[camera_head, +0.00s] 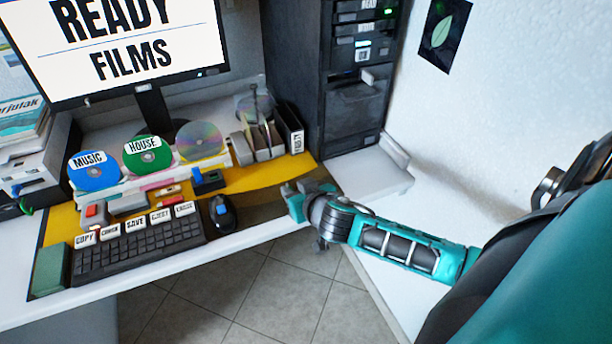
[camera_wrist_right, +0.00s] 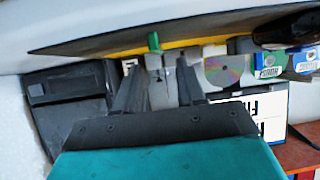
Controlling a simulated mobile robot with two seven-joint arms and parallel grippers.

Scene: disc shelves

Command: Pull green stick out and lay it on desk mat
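In the right wrist view, which looks upside down, a small upright green piece (camera_wrist_right: 153,42), likely the green stick, shows beyond my right gripper (camera_wrist_right: 160,65), between its fingertips in the picture. The fingers are apart and I see nothing clamped. In the head view, my right gripper (camera_head: 292,190) is over the right front of the yellow desk mat (camera_head: 262,178) and may hide that piece. My left gripper is out of view.
A mouse (camera_head: 222,213) and a keyboard (camera_head: 138,250) lie left of my right gripper. Discs such as the green HOUSE disc (camera_head: 147,155) stand behind them. A slotted grey organizer (camera_head: 262,140) and a dark tower (camera_head: 350,110) are beyond. Yellow mat shows bare before the organizer.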

